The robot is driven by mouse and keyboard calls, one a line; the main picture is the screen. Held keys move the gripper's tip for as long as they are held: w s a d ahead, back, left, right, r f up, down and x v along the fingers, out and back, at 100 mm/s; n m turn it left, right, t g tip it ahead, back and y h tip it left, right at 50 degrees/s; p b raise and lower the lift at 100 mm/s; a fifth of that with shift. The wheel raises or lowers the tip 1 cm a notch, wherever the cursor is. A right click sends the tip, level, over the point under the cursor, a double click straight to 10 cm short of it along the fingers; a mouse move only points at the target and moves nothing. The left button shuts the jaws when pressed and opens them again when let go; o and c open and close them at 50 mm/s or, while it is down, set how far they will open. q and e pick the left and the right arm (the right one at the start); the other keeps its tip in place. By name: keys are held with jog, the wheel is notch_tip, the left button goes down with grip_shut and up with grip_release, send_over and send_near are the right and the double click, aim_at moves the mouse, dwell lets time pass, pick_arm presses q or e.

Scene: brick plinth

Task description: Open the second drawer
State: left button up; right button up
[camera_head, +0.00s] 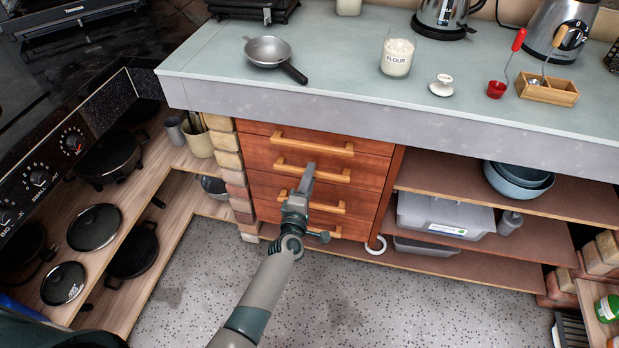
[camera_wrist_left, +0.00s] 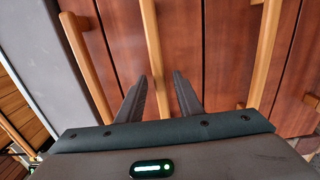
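A reddish-brown drawer unit (camera_head: 264,185) with wooden bar handles stands under the grey counter. Its drawers look shut. The second drawer's handle (camera_head: 330,174) is the second bar from the top; in the left wrist view it is the middle bar (camera_wrist_left: 153,40). My left gripper (camera_head: 309,170) is in front of this handle. In the left wrist view, its fingers (camera_wrist_left: 161,74) are apart, with the handle seen between them and gaps on both sides. I cannot tell how deep the handle sits between the fingers. The right gripper is not in view.
The top handle (camera_head: 312,142) and third handle (camera_head: 327,207) lie close to the left gripper. The counter (camera_head: 340,60) overhangs above, holding a pan (camera_head: 268,50) and a flour jar (camera_head: 397,58). Open shelves (camera_head: 550,200) stand right. The speckled floor (camera_head: 350,300) in front is clear.

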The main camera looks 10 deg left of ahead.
pick_arm(q)
grip_shut()
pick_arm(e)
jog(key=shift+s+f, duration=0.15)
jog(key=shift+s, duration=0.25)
